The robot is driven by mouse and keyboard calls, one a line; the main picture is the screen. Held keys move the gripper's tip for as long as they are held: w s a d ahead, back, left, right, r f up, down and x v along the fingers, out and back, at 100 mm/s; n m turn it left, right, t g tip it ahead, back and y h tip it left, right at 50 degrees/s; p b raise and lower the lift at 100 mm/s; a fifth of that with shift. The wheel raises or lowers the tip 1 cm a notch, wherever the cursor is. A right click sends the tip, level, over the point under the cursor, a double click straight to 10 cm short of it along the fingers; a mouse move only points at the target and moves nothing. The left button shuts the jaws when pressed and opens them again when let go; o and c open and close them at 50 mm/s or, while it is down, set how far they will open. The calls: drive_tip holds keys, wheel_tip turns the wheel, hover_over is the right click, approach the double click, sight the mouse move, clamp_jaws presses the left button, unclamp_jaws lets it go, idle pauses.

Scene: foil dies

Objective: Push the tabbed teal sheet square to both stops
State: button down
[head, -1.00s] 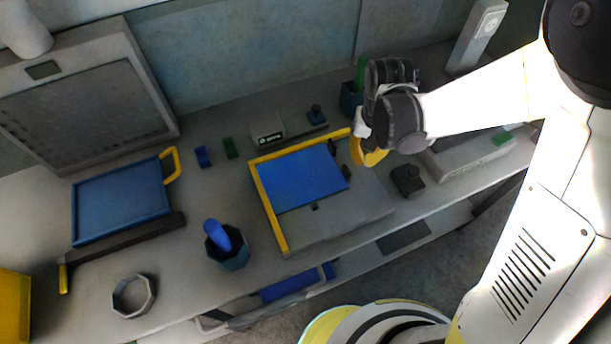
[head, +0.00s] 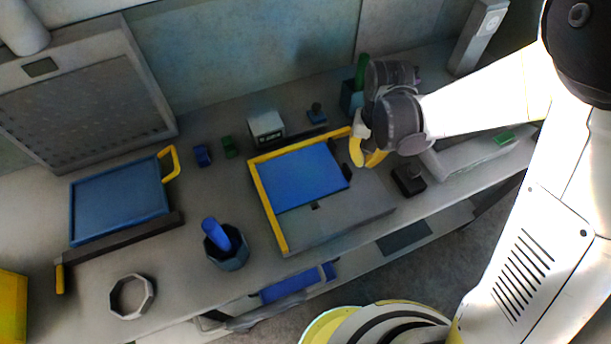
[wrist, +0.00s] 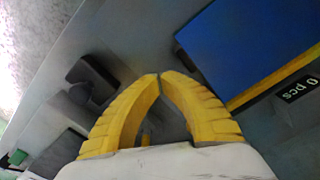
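The sheet (head: 302,177) looks blue here and lies flat on a grey bed plate (head: 340,218). A yellow stop bar (head: 269,205) runs along its left side and another yellow stop bar (head: 310,143) along its far side. I cannot tell whether small gaps remain at the stops.
A dark block (head: 408,180) sits right of the plate. A cup with a blue item (head: 226,250) and a blue tray (head: 120,203) are to the left. The plate's near part is bare.

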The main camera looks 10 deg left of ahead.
drive_tip(key=shift+f+b, duration=0.3)
drive_tip(key=shift+f, duration=0.05)
idle(0.8)
drive_tip(key=shift+s+a, duration=0.5)
drive_tip(key=shift+a, duration=0.25)
drive_tip(key=shift+w+d+b, duration=0.3)
drive_tip(key=shift+d, duration=0.15)
drive_tip(key=shift+r, duration=0.15)
wheel_tip(320, 180, up, 8)
drive_tip(key=p, duration=0.5)
drive_tip(key=shift+p, duration=0.4)
